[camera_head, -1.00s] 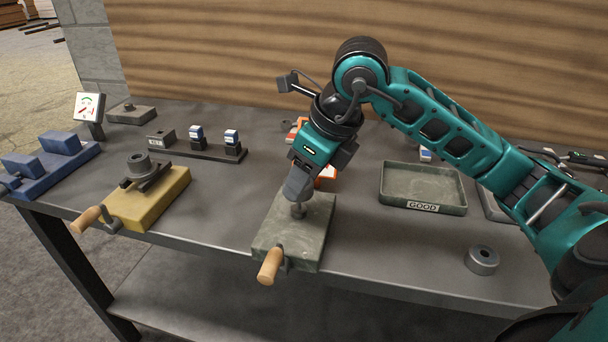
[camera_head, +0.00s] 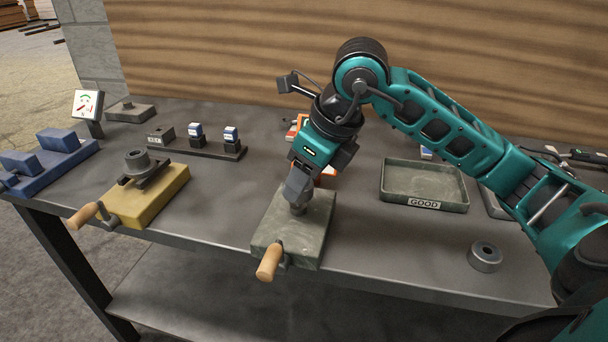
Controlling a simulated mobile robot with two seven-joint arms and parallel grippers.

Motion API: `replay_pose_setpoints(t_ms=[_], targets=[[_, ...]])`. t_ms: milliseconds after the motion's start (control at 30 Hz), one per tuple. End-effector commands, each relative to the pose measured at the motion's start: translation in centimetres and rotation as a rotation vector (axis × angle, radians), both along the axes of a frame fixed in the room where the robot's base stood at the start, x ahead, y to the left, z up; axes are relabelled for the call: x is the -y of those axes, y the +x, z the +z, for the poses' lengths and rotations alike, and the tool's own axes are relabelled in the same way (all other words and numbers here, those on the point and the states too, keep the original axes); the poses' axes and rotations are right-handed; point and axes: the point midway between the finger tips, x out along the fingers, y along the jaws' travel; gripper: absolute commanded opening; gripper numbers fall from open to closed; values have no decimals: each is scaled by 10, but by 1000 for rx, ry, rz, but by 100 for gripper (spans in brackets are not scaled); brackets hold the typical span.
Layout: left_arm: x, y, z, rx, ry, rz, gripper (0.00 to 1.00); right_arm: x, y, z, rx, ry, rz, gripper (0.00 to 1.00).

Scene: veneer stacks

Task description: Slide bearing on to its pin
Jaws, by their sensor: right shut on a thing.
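My right gripper (camera_head: 297,198) points down over the grey-green block (camera_head: 318,232), which has a wooden crank handle (camera_head: 270,261). It is shut on a small grey part, which I take to be the bearing (camera_head: 299,210), low over the block's middle. The fingers hide most of this part and any pin under it, so I cannot tell whether it is around the pin. A loose grey ring (camera_head: 485,257) with a central hole lies on the bench at the right. My left gripper is not in view.
The yellow block (camera_head: 150,200) with a crank and round grey top part stands left. The GOOD tray (camera_head: 425,206) is empty. Bare bench lies between the blocks.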

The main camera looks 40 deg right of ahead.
Motion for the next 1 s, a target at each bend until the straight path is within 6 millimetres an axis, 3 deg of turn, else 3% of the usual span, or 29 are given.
replay_pose_setpoints(t_ms=[933, 967, 1000], targets=[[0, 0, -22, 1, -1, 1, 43, 0, 0, -22, 1, 0, 0, 12], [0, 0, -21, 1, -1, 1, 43, 0, 0, -21, 1, 0, 0, 47], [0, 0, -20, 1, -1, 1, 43, 0, 0, -21, 1, 0, 0, 50]])
